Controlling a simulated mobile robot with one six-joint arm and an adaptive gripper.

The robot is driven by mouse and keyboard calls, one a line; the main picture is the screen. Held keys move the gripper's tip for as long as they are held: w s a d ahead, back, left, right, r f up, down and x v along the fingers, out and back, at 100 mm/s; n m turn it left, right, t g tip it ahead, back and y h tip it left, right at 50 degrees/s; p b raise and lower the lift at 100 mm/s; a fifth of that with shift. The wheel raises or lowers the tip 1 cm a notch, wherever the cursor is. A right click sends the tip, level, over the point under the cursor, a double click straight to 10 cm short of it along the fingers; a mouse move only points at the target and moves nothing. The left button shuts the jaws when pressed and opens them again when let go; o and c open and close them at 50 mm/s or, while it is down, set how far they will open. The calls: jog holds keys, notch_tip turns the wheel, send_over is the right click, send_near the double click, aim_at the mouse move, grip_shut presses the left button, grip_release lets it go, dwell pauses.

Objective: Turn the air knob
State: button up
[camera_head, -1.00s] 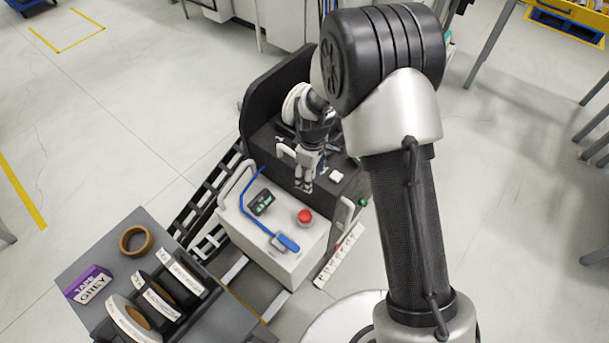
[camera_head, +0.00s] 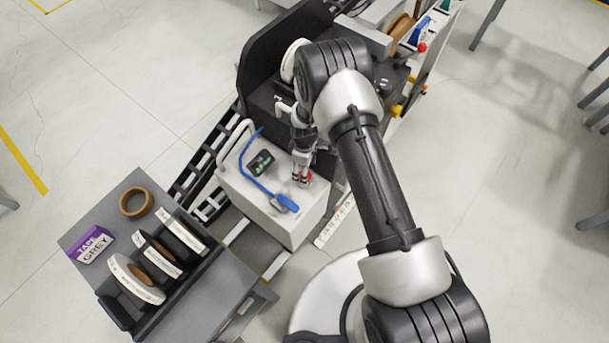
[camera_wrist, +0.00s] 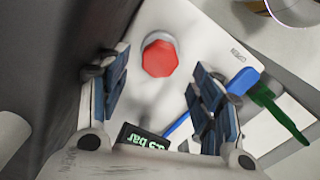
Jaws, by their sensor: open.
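A red octagonal knob (camera_wrist: 160,57) sits on the top of a white box (camera_head: 268,215). In the head view only a little of the red knob (camera_head: 306,180) shows beneath my gripper (camera_head: 301,174). In the wrist view my gripper (camera_wrist: 160,92) is open and empty, with one blue-padded finger on each side of the picture. The knob appears in the gap between the fingers, toward the top of the picture. I cannot tell how far the fingertips are above it. A dark display (camera_head: 261,163) with green digits sits beside the knob; it reads in bar in the wrist view (camera_wrist: 150,139).
A blue hose (camera_head: 249,172) runs over the box to a blue handle (camera_head: 288,203). A white rail handle (camera_head: 233,148) stands on the box's left edge. The dark machine (camera_head: 262,85) rises behind. A grey stand (camera_head: 190,287) with tape rolls is at left.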

jog(key=shift+f+b, duration=0.4)
jog(key=shift+f, duration=1.9)
jog(key=c, duration=1.1)
jog(key=shift+o, duration=0.2)
jog(key=shift+m, duration=0.3)
jog(key=m+b, duration=0.3)
jog(key=m, duration=0.2)
jog(key=shift+m, duration=0.3)
jog(key=m+b, duration=0.2)
jog(key=m, duration=0.3)
jog(key=shift+m, duration=0.4)
